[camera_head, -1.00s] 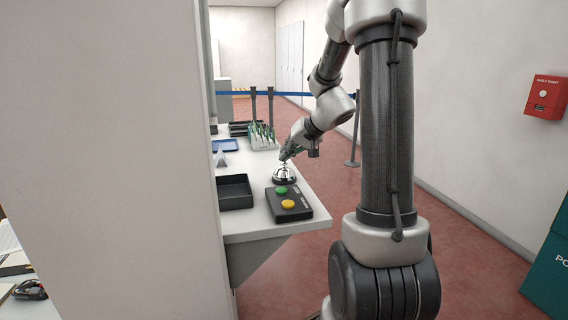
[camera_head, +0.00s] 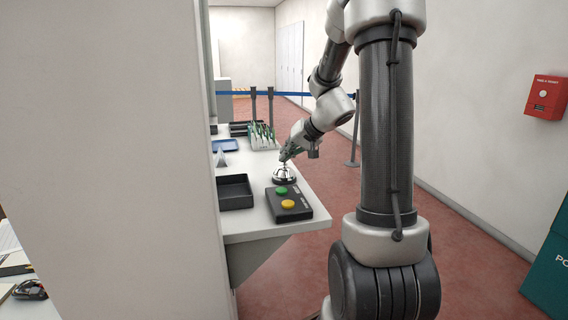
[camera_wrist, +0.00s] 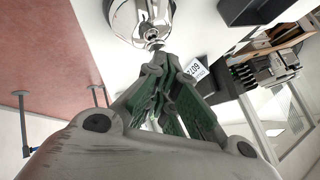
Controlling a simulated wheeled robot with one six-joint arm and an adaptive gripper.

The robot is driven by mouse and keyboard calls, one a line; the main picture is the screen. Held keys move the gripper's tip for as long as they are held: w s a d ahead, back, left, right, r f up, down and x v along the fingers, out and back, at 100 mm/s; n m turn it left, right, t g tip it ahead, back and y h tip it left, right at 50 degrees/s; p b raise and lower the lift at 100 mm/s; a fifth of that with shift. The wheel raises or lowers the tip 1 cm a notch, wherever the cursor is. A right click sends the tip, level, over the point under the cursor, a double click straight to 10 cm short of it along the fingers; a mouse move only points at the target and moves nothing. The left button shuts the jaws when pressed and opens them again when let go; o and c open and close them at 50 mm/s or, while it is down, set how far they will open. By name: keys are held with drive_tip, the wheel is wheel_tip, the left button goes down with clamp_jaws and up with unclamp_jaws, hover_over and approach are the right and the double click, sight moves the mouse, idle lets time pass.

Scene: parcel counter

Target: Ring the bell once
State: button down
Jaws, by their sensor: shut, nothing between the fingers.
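The bell (camera_head: 284,177) is a silver call bell on a dark base, standing on the white counter near its right edge. It also shows at the top of the wrist view (camera_wrist: 143,17), with its small top button at the fingertips. My gripper (camera_head: 285,158) is shut and empty, with green and grey fingers pointing down right over the bell. In the wrist view my gripper (camera_wrist: 154,62) has its fingertips at the bell's button; I cannot tell whether they touch it.
A black box with a green button (camera_head: 282,190) and a yellow button (camera_head: 288,204) sits in front of the bell. A black tray (camera_head: 235,191) lies to the left. A white rack with green items (camera_head: 263,140) stands behind. A wall (camera_head: 110,150) blocks the left side.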

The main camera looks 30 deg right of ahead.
drive_tip(key=shift+r, duration=3.15)
drive_tip(key=shift+m+g, duration=0.5)
drive_tip(key=shift+g, duration=0.4)
drive_tip(key=s+f, duration=0.3)
drive_tip(key=s, duration=0.1)
drive_tip(key=shift+a, duration=0.25)
drive_tip(key=s, duration=0.2)
drive_tip(key=s+a+g, duration=0.1)
drive_tip(key=s, duration=0.2)
drive_tip(key=s+f+g, duration=0.1)
drive_tip(key=s, duration=0.2)
drive_tip(key=shift+a, duration=0.4)
drive_tip(key=s+a+r+n+h, duration=0.1)
drive_tip(key=s+a+r+n, duration=0.1)
drive_tip(key=s, duration=0.7)
drive_tip(key=s+a+r+n+h, duration=0.2)
drive_tip(key=s+a+r+n, duration=0.1)
drive_tip(key=s, duration=0.7)
drive_tip(key=shift+s+a+n, duration=0.15)
drive_tip(key=shift+a+n, duration=0.25)
drive_tip(key=shift+n, duration=0.1)
